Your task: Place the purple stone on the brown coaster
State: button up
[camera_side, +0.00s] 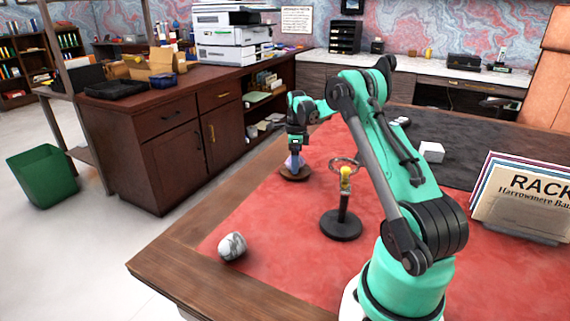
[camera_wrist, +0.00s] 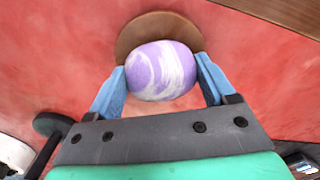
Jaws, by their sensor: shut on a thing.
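The purple stone (camera_wrist: 161,71), marbled with white, sits between the two blue fingers of my gripper (camera_wrist: 161,80) in the wrist view. My gripper is shut on it. The brown coaster (camera_wrist: 134,34) is a round disc on the red desk surface, partly hidden behind the stone in the wrist view. In the side view my gripper (camera_side: 295,163) points down over the coaster (camera_side: 296,176), and the stone (camera_side: 289,162) shows between the fingers just above the disc. I cannot tell whether the stone touches the coaster.
A black stand with a ring and yellow piece (camera_side: 342,215) stands right of the coaster. A grey-white stone (camera_side: 232,246) lies at the desk's front left. A white box (camera_side: 432,151) and a rack of papers (camera_side: 520,200) are at the right.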

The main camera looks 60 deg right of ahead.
jog(key=shift+f, duration=0.15)
jog(key=o, duration=1.3)
